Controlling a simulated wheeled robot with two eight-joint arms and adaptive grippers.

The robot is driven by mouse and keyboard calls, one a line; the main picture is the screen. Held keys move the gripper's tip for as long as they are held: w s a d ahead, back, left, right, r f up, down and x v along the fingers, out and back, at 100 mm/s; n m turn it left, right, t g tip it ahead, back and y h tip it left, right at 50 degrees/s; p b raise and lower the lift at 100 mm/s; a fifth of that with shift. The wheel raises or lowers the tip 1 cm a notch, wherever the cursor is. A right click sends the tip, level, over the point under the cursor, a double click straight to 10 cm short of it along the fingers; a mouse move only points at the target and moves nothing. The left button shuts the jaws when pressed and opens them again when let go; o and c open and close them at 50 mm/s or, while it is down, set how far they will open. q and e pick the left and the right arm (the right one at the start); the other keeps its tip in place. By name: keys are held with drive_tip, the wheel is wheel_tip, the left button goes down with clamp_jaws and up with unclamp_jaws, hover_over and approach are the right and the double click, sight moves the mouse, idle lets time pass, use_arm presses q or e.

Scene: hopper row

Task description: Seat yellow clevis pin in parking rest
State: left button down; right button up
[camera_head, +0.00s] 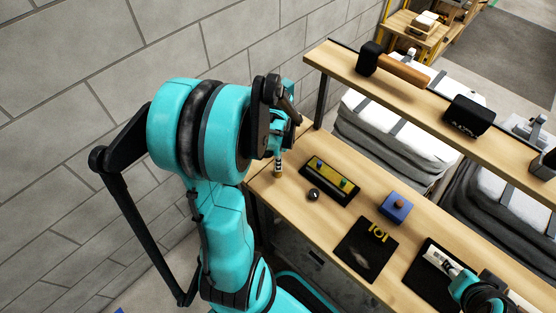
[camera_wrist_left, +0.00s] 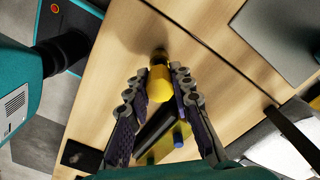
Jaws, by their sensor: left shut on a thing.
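My left gripper (camera_head: 278,152) is over the left end of the wooden bench. Its two fingers (camera_wrist_left: 160,85) are closed around the yellow clevis pin (camera_wrist_left: 159,84), whose rounded yellow head faces the wrist camera. In the head view the pin's lower part (camera_head: 278,168) points down below the fingers; whether its tip touches anything is unclear. A dark block with a yellow top (camera_head: 330,181) and coloured pegs lies just right of the gripper. I cannot tell which item is the parking rest. My right gripper (camera_head: 462,277) is at the lower right, its jaws unclear.
A blue box (camera_head: 395,207) and a black mat (camera_head: 362,252) with yellow brackets (camera_head: 379,232) lie farther right. A raised wooden shelf (camera_head: 440,97) runs behind the bench. A block wall is at left.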

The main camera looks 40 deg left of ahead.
use_arm(q)
drive_tip(key=shift+f, duration=0.15)
drive_tip(key=shift+f+b, duration=0.65)
drive_tip(key=shift+b, duration=0.15)
drive_tip(key=c, duration=1.3)
unclamp_jaws()
drive_tip(key=shift+o, duration=0.2)
drive_tip(key=shift+r, duration=0.1)
wheel_tip(320, 180, up, 12)
